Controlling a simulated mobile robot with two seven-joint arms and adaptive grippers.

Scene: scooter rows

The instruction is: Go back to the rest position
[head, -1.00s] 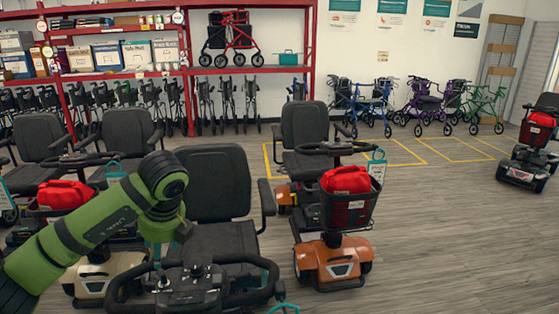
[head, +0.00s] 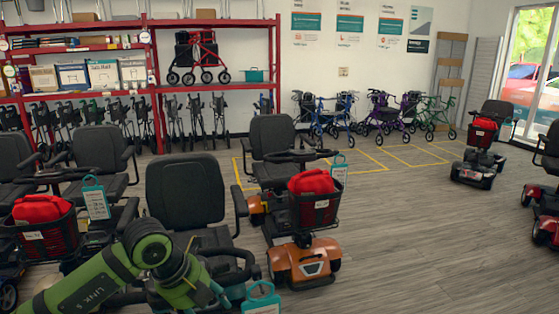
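My green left arm (head: 120,262) comes in from the lower left corner. It bends at a joint in front of the nearest scooter's seat (head: 185,190), and its further part slopes down to the right over that scooter's handlebar area. I cannot make out the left gripper's fingers there. My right arm and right gripper are not in view. The task names no object to handle.
An orange scooter (head: 302,262) with a red bag (head: 311,182) in its basket stands right of centre. Another red bag (head: 41,209) sits in a basket at left. Red shelving (head: 154,80) and walkers line the back wall. Bare floor (head: 410,240) lies to the right.

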